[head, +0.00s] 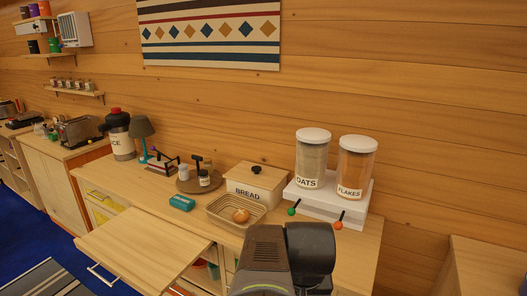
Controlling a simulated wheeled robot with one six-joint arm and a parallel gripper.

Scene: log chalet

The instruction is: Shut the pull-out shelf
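The pull-out shelf (150,246) is a flat pale wood board that sticks out from the front of the counter (345,248), at lower left of centre in the head view. It stands well out, with its bare top showing. A light metal bar handle (100,275) is on its front edge. Dark parts of my arm show at the bottom, to the right of the shelf. My gripper is not in view, so its place relative to the handle is hidden.
On the counter stand a bread box (256,184), a basket with a bun (222,208), a blue-green packet (182,202), a lamp (142,130) and a dispenser (311,158). Open compartments with containers show below the shelf. Blue floor (40,246) is clear at left, with a striped rug (42,282).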

